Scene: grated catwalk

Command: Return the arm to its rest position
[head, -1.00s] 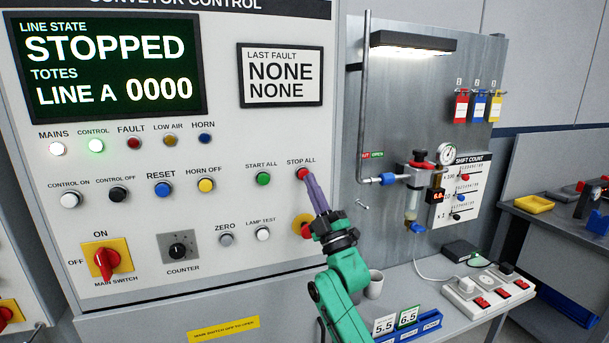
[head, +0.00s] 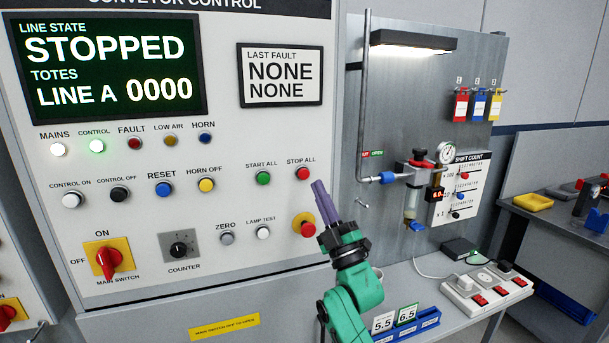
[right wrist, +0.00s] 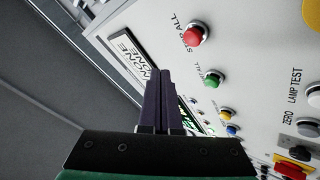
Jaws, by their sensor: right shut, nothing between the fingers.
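My right gripper (head: 318,188) is shut and empty, its purple fingers together and pointing up. In the head view it stands in front of the conveyor control panel (head: 225,125), below and right of the red STOP ALL button (head: 303,174) and apart from it. My green right arm comes up from the bottom. The right wrist view shows the shut fingers (right wrist: 163,75), with the STOP ALL button (right wrist: 193,36) to their right and clear of them. The screen (head: 105,70) reads STOPPED. My left gripper is in neither view.
A red mushroom button on yellow (head: 303,226) is close to the left of my gripper. A metal board with air fittings (head: 418,165) stands at right. Below it, a shelf holds a blue bin (head: 425,322) with number cards and a power strip (head: 488,292).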

